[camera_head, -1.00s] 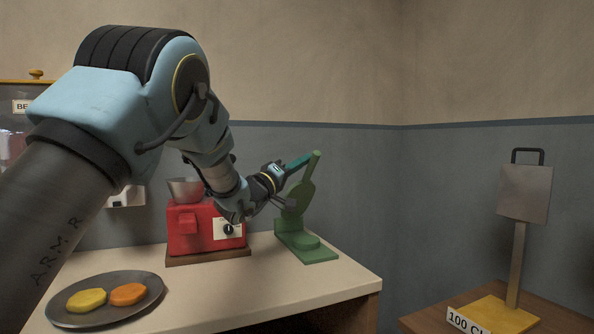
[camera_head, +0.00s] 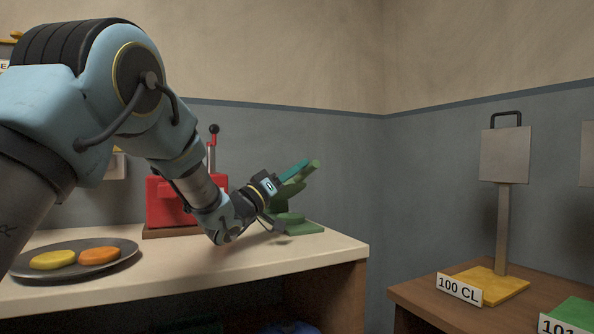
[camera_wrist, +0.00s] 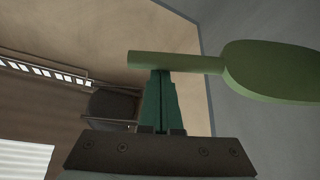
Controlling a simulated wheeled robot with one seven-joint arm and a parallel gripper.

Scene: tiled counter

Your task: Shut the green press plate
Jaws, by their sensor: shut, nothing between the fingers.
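The green press stands near the right end of the counter, its base (camera_head: 310,227) flat on the top with a round raised pad. Its green press plate (camera_head: 292,190) is raised and tilted, with the handle pointing up and to the right; my arm partly hides it. In the wrist view the round plate (camera_wrist: 275,70) and its straight handle (camera_wrist: 175,63) cross above my fingers. My gripper (camera_head: 304,164) is shut and empty, its teal fingertips (camera_wrist: 160,74) at the handle, touching or very close; I cannot tell which.
A red machine (camera_head: 170,204) with a lever stands left of the press. A dark plate (camera_head: 30,270) with yellow and orange pieces lies at the counter's left. The counter's right edge is close to the press. A side table (camera_head: 415,292) holds a yellow-based stand (camera_head: 505,285).

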